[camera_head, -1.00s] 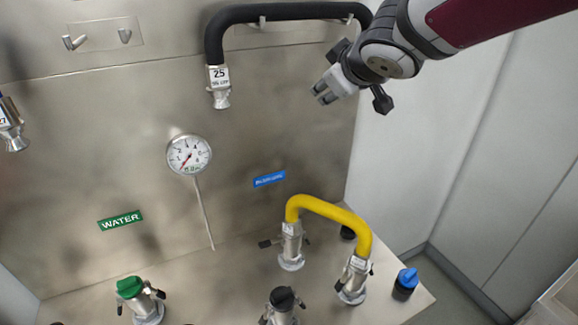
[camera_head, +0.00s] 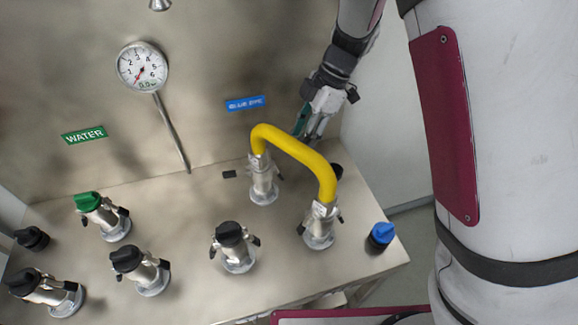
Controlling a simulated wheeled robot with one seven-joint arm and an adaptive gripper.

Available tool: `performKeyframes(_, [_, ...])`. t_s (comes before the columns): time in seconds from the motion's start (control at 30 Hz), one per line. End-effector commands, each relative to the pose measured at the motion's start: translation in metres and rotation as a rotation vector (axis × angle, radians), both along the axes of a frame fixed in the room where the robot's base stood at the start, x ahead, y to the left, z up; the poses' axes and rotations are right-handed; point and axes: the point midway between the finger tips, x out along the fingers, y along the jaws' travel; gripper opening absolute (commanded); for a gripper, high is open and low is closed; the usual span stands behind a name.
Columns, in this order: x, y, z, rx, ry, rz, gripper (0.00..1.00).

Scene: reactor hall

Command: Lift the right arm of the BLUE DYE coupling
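The BLUE DYE coupling (camera_head: 263,178) is a silver fitting below the blue "BLUE DYE" label (camera_head: 245,103). One end of the yellow hose (camera_head: 298,150) sits on it. A dark arm end (camera_head: 230,174) stands out to its left, apart from the body. Its right arm (camera_head: 280,177) shows as a small dark piece close to the body. My gripper (camera_head: 309,130) points down behind the hose, above and right of this coupling. Its fingers look parted and empty; the hose partly hides their tips. I see no contact with the coupling.
The hose's other end sits on a second silver coupling (camera_head: 319,226) at front right. A blue-capped part (camera_head: 380,237) stands near the right edge. A black-capped fitting (camera_head: 232,246) and a green-capped fitting (camera_head: 100,216) stand on the steel top. A gauge (camera_head: 142,67) hangs on the back panel.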

Motion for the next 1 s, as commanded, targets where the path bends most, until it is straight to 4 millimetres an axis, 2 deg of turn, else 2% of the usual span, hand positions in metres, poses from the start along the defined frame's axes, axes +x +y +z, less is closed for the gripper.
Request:
performKeyframes(0.4, [-0.008,0.028,-0.074,0.000,0.002,-0.001,0.37])
performKeyframes(0.6, [-0.012,0.040,-0.102,0.001,0.000,-0.001,0.37])
performKeyframes(0.8, [-0.013,0.046,-0.115,0.001,-0.002,-0.002,0.37])
performKeyframes(1.0, [-0.013,0.047,-0.117,0.002,-0.003,-0.002,0.37])
